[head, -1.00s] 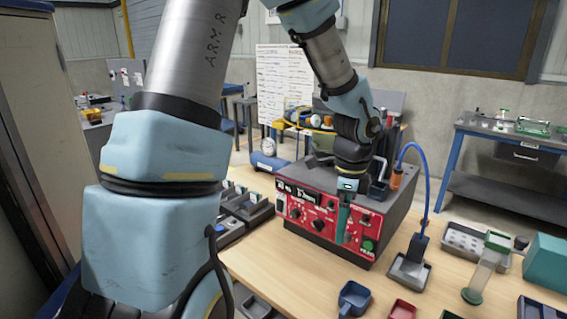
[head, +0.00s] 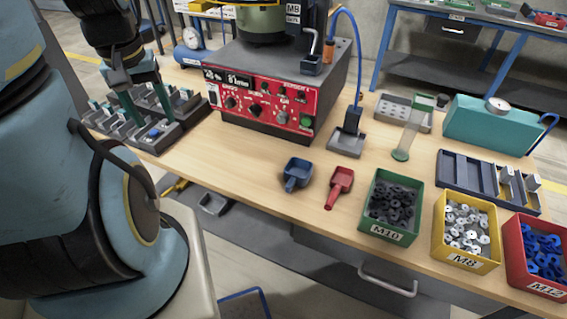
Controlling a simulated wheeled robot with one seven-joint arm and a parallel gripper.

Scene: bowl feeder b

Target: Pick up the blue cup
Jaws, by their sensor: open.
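The blue cup (head: 297,173), a small scoop-like cup with a short handle toward the front, stands on the wooden table, left of a similar red scoop (head: 340,184). My gripper (head: 154,118) is at the upper left in the head view, with its two teal fingers pointing down and spread apart. It is open, with nothing seen held between the fingers. It is over or in front of the grey slotted trays (head: 150,141), well left of the blue cup. How high the fingertips are above the trays cannot be told.
A feeder with a red control panel (head: 262,103) stands behind the cup. Green (head: 391,233), yellow (head: 463,262) and red (head: 513,262) bins of small parts line the front right. A grey square holder (head: 347,146) is right of the feeder. The table left of the cup is clear.

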